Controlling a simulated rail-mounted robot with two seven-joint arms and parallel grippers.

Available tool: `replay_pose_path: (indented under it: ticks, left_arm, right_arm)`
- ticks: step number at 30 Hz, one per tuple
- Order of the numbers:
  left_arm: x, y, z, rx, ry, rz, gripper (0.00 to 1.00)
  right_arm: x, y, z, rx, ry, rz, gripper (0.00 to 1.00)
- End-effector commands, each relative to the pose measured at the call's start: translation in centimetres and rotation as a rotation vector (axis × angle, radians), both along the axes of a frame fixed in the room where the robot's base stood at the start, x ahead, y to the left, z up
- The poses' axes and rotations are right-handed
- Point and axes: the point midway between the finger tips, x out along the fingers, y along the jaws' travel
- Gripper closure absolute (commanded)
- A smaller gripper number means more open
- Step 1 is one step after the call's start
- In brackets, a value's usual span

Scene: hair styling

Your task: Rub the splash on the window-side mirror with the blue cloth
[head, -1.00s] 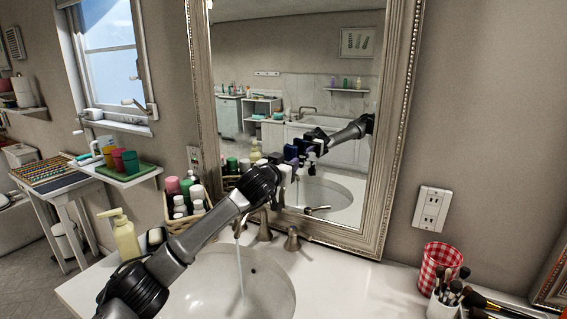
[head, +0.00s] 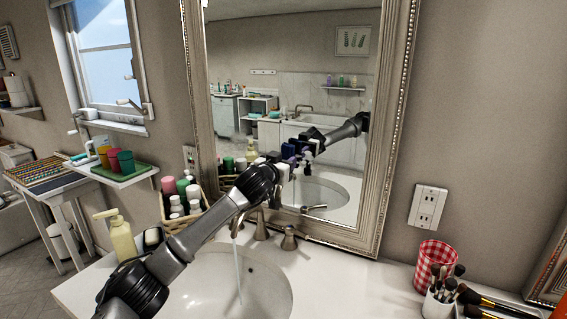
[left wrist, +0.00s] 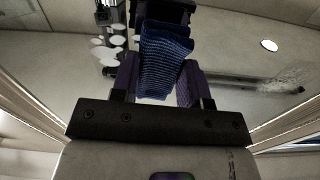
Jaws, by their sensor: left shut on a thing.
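The mirror (head: 285,60) in an ornate pale frame hangs above the basin. My left gripper (left wrist: 160,88) is at its lower part, just over the tap in the head view. It is shut on the blue cloth (left wrist: 165,62), a ribbed dark-blue piece that hangs between the fingers and faces the glass. I cannot tell whether the cloth touches the mirror. I cannot tell which is the splash. My right gripper is out of view.
Water runs from the tap into the basin (head: 245,285). A basket of bottles (head: 180,198) and a soap pump (head: 120,238) stand left of the arm. A red checked cup (head: 434,264) and brushes (head: 443,285) stand at right. The window (head: 105,55) is at left.

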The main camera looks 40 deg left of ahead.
Motion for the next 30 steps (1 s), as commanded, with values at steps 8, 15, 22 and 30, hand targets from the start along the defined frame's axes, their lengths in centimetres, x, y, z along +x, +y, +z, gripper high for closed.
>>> replay_pose_path:
  ticks: [8,15,22,30]
  left_arm:
    - [0.6,0.1,0.0,0.0,0.0,0.0,0.77]
    - [1.0,0.2,0.0,0.0,0.001,0.0,0.77]
    - [1.4,0.2,0.1,0.0,-0.001,-0.001,0.77]
    - [1.6,0.1,-0.1,0.0,-0.001,-0.001,0.77]
  right_arm:
    - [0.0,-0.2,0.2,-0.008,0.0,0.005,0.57]
    - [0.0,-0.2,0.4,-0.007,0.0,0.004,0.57]
    - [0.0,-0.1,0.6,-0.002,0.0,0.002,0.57]
    - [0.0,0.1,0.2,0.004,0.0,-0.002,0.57]
